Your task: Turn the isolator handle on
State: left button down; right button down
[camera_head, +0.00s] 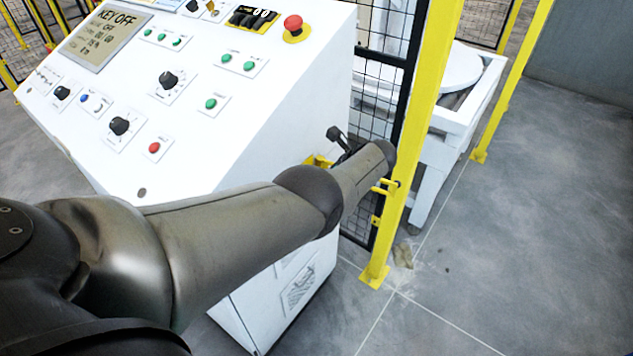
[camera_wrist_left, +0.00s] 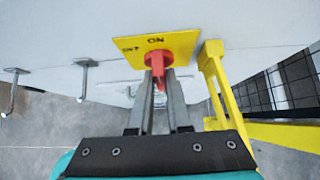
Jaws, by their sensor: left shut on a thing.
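The isolator handle (camera_wrist_left: 158,66) is red and sits on a yellow plate (camera_wrist_left: 182,44) marked ON and OFF, on the white cabinet's side. In the left wrist view the handle points from the plate toward my gripper, below the ON mark. My left gripper (camera_wrist_left: 159,76) has its two grey fingers on either side of the handle, shut on it. In the head view my left arm reaches to the cabinet's right side and hides the handle; only a bit of the yellow plate (camera_head: 318,161) shows. My right gripper is in neither view.
The white control cabinet (camera_head: 255,130) has knobs, buttons, a red emergency stop (camera_head: 293,24) and a screen (camera_head: 108,36) reading KEY OFF. A yellow fence post (camera_head: 420,130) stands close right of my arm. A yellow bracket (camera_wrist_left: 222,85) is just right of the fingers.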

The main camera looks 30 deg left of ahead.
pick_arm(q)
jog(key=shift+a, duration=0.1)
dwell(0.4)
jog(key=c, duration=0.9)
grip_release()
jog(key=shift+o, duration=0.2)
jog(key=p+v, duration=0.8)
jog(key=v, duration=0.7)
jog(key=shift+f, duration=0.1)
